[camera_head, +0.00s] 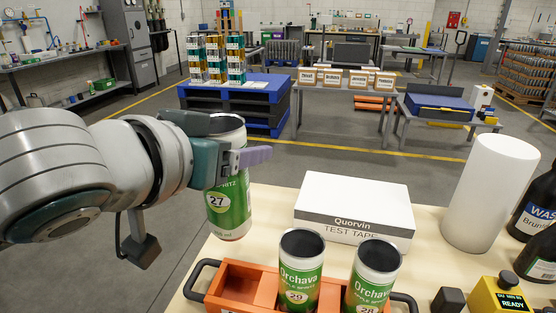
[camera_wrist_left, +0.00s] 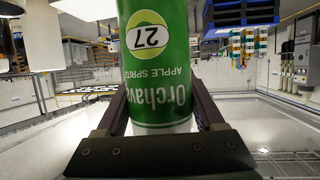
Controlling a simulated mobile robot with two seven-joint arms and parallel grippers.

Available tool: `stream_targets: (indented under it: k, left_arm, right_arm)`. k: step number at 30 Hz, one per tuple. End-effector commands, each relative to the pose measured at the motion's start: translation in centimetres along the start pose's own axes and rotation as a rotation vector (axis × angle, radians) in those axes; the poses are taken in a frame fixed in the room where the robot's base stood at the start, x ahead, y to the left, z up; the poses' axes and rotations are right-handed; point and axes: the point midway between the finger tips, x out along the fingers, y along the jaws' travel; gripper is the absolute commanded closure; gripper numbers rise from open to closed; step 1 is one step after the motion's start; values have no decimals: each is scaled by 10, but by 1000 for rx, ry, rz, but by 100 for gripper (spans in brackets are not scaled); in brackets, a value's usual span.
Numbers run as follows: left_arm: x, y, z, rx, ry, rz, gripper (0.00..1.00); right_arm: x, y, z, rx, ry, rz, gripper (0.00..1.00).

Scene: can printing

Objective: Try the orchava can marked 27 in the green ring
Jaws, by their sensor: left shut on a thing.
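The green and silver Orchava can marked 27 (camera_head: 229,210) is held upright in my left gripper (camera_head: 238,157), left of the near table's edge and over the floor. The left wrist view shows the fingers (camera_wrist_left: 160,105) on both sides of the can (camera_wrist_left: 156,75), with its 27 label upside down there. Two more Orchava cans, marked 29 (camera_head: 298,275) and 28 (camera_head: 369,284), stand in the orange carrier (camera_head: 236,287). The carrier's left compartment looks empty. I see no green ring in these frames. My right gripper is out of view.
A white Quorvin test tape box (camera_head: 352,203) lies behind the carrier. A white roll (camera_head: 489,192) stands to its right. Dark bottles (camera_head: 537,215), a yellow device reading READY (camera_head: 498,297) and a dark block (camera_head: 447,300) crowd the right. Bare table shows left of the box.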

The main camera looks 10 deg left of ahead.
Motion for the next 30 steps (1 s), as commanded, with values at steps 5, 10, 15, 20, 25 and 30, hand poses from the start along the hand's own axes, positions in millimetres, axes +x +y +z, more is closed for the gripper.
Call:
stream_targets:
  k: [5, 10, 15, 20, 25, 30]
  left_arm:
    - [-12, 0, -30, 0, 2, 0, 81]
    - [-18, 0, -44, 1, 1, 0, 81]
    - [-22, 0, -52, 0, 0, 0, 81]
    - [-25, 0, -59, 0, -1, 0, 81]
    - [-28, 0, -67, -1, -1, 0, 81]
    - [-31, 0, -75, -1, -1, -1, 81]
  right_arm:
    - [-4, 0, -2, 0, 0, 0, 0]
    - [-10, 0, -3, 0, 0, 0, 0]
    - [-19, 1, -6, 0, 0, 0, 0]
    - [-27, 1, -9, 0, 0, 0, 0]
    - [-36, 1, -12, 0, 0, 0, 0]
    - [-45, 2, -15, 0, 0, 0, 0]
